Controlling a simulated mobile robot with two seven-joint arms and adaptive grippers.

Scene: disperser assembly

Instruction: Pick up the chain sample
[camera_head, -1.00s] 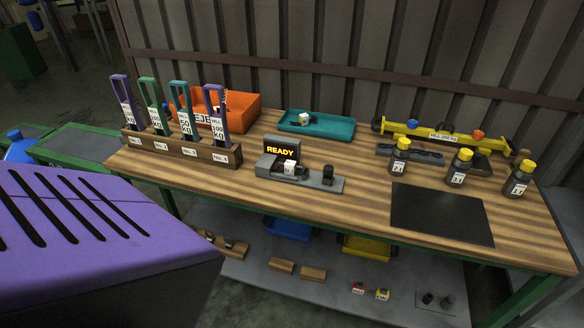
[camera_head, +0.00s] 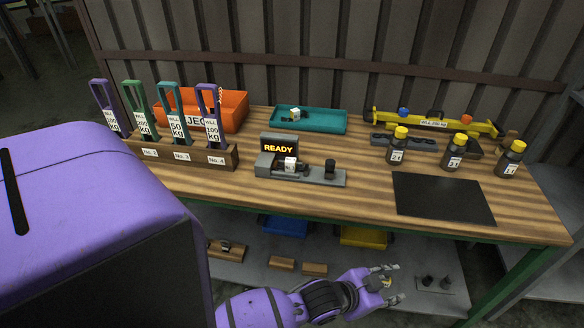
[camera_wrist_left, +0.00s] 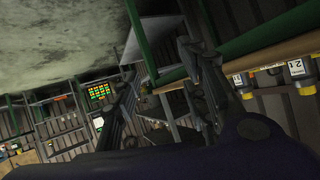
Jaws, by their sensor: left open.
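No piece can be told for certain as the chain sample. A small white-labelled piece (camera_head: 291,164) sits in the grey fixture (camera_head: 325,176) beside the READY display (camera_head: 279,147). Another small white piece (camera_head: 295,113) lies in the teal tray (camera_head: 330,123). My left gripper (camera_head: 396,282) is open at the bench's front, lower in the picture than the worktop and apart from these pieces. Its spread fingers also show in the left wrist view (camera_wrist_left: 160,65). My right gripper is out of view.
An orange bin (camera_head: 235,108) and wooden holder rack (camera_head: 190,154) stand left. Black-and-yellow bottles (camera_head: 397,148), a dark mat (camera_head: 440,198) and a yellow beam (camera_head: 425,122) are right. The lower shelf holds a blue bin (camera_head: 284,227), a yellow bin (camera_head: 362,238) and wooden blocks (camera_head: 282,263).

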